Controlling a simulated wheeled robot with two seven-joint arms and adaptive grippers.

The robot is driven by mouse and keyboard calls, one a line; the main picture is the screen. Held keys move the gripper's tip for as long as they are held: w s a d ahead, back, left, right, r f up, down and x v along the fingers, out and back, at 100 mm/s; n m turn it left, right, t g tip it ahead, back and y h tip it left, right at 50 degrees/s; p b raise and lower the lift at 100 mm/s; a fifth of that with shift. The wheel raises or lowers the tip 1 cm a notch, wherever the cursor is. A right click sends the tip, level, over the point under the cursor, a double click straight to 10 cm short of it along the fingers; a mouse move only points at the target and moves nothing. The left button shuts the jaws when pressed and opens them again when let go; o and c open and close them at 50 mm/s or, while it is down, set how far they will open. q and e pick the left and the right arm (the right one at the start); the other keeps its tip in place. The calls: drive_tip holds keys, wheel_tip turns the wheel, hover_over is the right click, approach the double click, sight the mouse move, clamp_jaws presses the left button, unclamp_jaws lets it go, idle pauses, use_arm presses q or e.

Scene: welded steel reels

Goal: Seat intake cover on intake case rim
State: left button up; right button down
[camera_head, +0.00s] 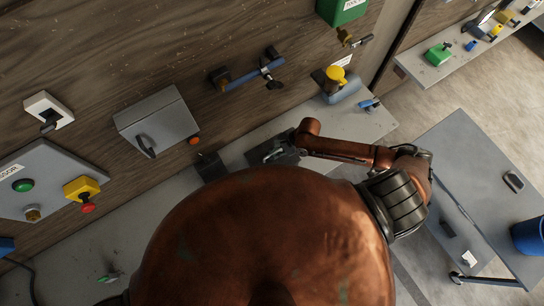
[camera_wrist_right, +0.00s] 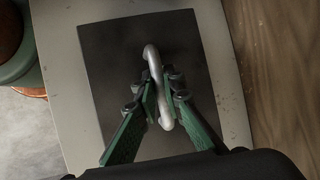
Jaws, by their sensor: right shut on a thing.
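The intake cover appears to be the dark square plate (camera_wrist_right: 112,52) with a pale, bent bar handle (camera_wrist_right: 150,57) in the right wrist view. My right gripper (camera_wrist_right: 160,92) has its green fingers closed around the handle, above the middle of the plate. In the head view the dark plate (camera_head: 288,159) shows partly beneath my right gripper (camera_head: 273,153), over the grey bench. The intake case rim cannot be made out. I cannot tell whether the plate rests on anything or hangs just above the bench. My left gripper is not in view.
A small dark box (camera_head: 208,166) stands left of the plate by the wooden wall. A grey wall box (camera_head: 156,122) and a blue-handled lever (camera_head: 262,74) are mounted above. A yellow-topped device (camera_head: 337,77) stands to the right. A grey cart (camera_head: 465,160) is farther right.

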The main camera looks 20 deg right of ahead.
drive_tip(key=shift+f, duration=0.35)
idle(0.7)
drive_tip(key=c, duration=2)
unclamp_jaws()
drive_tip(key=shift+o, duration=0.2)
drive_tip(key=o, duration=0.4)
drive_tip(key=o, duration=0.4)
drive_tip(key=o, duration=0.4)
